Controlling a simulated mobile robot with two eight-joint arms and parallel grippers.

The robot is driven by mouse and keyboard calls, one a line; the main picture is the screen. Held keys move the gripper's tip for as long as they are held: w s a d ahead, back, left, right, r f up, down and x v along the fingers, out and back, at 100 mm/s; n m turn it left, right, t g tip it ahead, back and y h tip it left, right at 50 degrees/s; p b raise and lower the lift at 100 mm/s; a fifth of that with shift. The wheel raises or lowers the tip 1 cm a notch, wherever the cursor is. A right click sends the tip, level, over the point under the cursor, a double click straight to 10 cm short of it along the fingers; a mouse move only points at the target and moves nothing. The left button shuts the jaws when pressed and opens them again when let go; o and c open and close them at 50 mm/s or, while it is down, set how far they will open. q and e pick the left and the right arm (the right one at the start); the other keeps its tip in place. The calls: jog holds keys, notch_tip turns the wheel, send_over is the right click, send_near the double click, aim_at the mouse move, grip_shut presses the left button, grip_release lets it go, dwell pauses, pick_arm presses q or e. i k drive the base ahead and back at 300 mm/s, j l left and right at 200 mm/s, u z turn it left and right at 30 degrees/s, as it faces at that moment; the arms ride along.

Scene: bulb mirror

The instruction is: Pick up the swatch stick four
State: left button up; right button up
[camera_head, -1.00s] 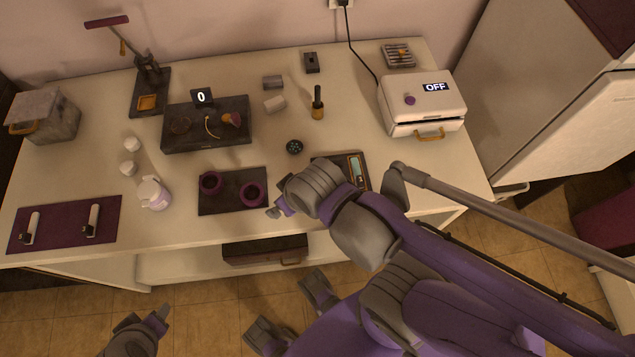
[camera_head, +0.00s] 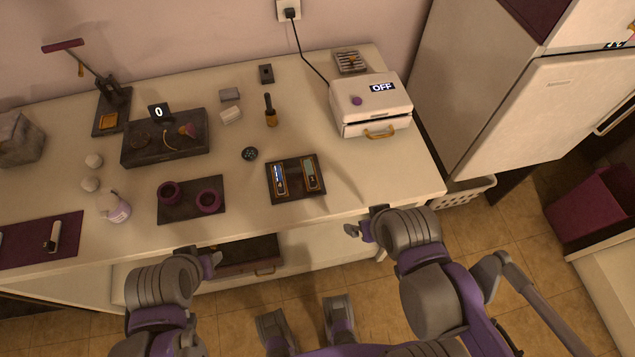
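I cannot make out which thing is swatch stick four; no readable label picks it out. A white stick-like piece with a dark end (camera_head: 55,236) lies on the purple mat (camera_head: 28,256) at the left, and another is cut by the picture edge. My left gripper (camera_head: 199,256) is at the table's front edge, right of that mat, its fingers apart and empty. My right gripper (camera_head: 365,221) is in front of the table's right part, near the dark tray, its fingers apart and empty.
A dark mat (camera_head: 190,216) with two purple rings, a white bottle (camera_head: 116,208) and a white box marked OFF (camera_head: 365,112) stand on the table. The table's right front is clear.

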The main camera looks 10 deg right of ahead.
aim_at(279, 177)
jog(key=k+j+z, duration=0.1)
jog(key=j+z, duration=0.15)
jog(key=z, duration=0.15)
jog(key=k+j+z, duration=0.1)
jog(key=z, duration=0.25)
jog(key=k+j+z, duration=0.15)
jog(key=z, duration=0.25)
jog(key=j, duration=0.1)
